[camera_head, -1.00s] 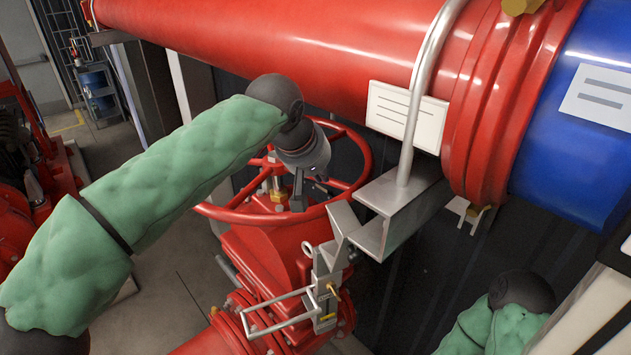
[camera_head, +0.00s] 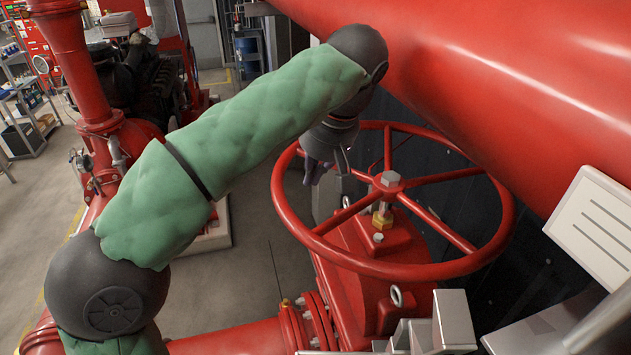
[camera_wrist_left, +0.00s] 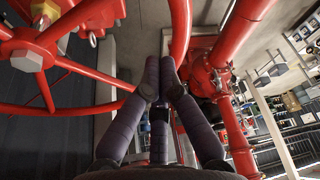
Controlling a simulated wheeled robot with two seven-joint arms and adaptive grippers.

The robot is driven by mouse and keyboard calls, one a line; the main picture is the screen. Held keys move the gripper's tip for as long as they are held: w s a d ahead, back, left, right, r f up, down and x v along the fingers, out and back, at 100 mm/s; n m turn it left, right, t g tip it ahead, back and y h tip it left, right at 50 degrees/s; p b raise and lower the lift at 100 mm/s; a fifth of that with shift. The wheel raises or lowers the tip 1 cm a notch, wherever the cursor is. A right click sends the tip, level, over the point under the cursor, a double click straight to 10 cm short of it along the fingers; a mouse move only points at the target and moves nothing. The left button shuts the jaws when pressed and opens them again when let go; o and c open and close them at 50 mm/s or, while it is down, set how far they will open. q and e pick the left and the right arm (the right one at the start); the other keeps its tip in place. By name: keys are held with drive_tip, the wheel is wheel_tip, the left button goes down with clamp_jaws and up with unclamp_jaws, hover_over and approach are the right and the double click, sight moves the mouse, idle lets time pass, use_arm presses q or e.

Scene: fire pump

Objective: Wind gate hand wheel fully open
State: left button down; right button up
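The red gate hand wheel (camera_head: 497,240) lies right of centre in the head view, with spokes and a bolted hub (camera_head: 391,181) on top of a red valve body. My left gripper (camera_head: 324,172) hangs fingers-down at the wheel's far left rim, apart from the hub. In the left wrist view the dark purple fingers of my left gripper (camera_wrist_left: 160,65) have their tips close together near the red rim (camera_wrist_left: 181,25). Whether they close on the rim or only sit beside it cannot be told. The hub (camera_wrist_left: 27,56) shows at upper left there. My right gripper is not in view.
A thick red pipe (camera_head: 470,60) crosses above and behind the wheel. A white sign (camera_head: 595,225) and metal brackets (camera_head: 455,320) stand at lower right. Red pipework (camera_head: 75,60) and a shelf trolley (camera_head: 30,120) are at left. Grey floor (camera_head: 245,275) shows between.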

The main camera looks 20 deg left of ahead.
use_arm(q)
drive_tip(key=x, duration=0.9)
drive_tip(key=d, duration=0.1)
drive_tip(key=s+d+p, duration=0.1)
drive_tip(key=d, duration=0.1)
drive_tip(key=shift+s+d+f, duration=0.2)
drive_tip(key=shift+d, duration=0.15)
